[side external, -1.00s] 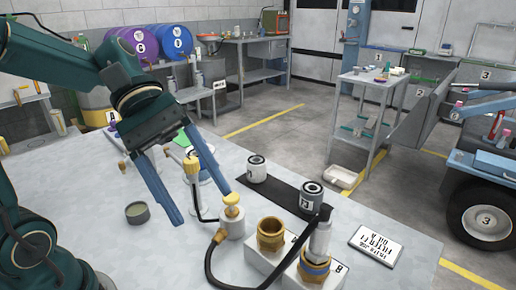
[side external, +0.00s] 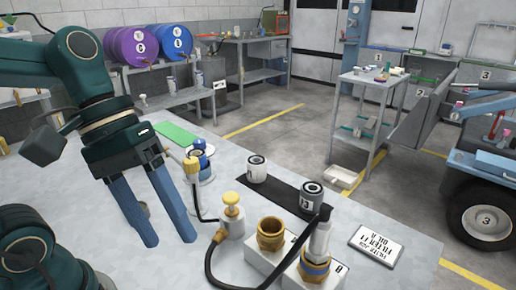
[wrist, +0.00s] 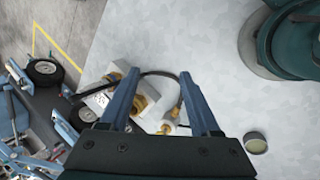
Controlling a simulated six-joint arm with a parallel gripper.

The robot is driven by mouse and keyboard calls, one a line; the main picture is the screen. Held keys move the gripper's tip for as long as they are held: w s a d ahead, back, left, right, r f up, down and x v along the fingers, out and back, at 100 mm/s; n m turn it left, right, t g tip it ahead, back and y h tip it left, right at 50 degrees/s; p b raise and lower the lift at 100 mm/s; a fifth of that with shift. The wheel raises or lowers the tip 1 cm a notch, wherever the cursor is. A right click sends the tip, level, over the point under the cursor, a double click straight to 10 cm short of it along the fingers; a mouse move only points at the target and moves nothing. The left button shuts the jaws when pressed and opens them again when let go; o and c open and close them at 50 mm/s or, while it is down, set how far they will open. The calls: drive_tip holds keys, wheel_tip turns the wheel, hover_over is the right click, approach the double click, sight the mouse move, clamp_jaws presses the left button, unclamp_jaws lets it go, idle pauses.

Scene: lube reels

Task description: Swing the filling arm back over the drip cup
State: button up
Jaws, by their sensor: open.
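My gripper (side external: 168,240) is open and empty, its two blue fingers pointing down over the left part of the bench. It also shows in the wrist view (wrist: 158,80). A post with a yellow head (side external: 192,172) and thin black bent tube, which looks like the filling arm, stands right of my fingers, apart from them. A yellow-knobbed pump (side external: 233,216) stands in front of it. A small round grey-green cup, likely the drip cup (wrist: 255,144), shows at lower right in the wrist view. My fingers largely hide it in the side view.
A black hose (side external: 209,268) runs to a nozzle (side external: 320,238) in a blue-ringed brass socket. A brass fitting (side external: 270,232) stands beside it. Two filters (side external: 257,169) stand on a dark mat (side external: 285,193). A label card (side external: 376,243) lies at right.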

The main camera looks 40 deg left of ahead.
drive_tip(key=c, duration=0.5)
drive_tip(key=shift+r+m, duration=0.15)
drive_tip(key=shift+m, duration=0.45)
clamp_jaws()
drive_tip(key=w+a+r+m+t+y, duration=0.1)
drive_tip(key=w+a+r+m, duration=0.2)
drive_tip(key=w+a, duration=0.35)
drive_tip(key=w+a+r+m+t+y, duration=0.1)
drive_tip(key=w+a+r+m+t, duration=0.1)
drive_tip(key=w+a+r+m, duration=0.45)
drive_tip(key=w+a+f+n+y, duration=0.25)
drive_tip(key=w+a, duration=0.35)
drive_tip(key=a, duration=0.3)
drive_tip(key=a+f+n, duration=0.1)
drive_tip(key=a+f, duration=0.3)
drive_tip(key=a, duration=0.4)
drive_tip(key=x, duration=1)
drive_tip(key=shift+s+d, duration=0.2)
drive_tip(key=shift+s+a+f, duration=0.1)
drive_tip(key=shift+s+f, duration=0.1)
drive_tip(key=shift+s, duration=0.75)
drive_tip(key=shift+s+a+f, duration=0.15)
drive_tip(key=shift+s+f, duration=0.05)
drive_tip(key=shift+s, duration=0.75)
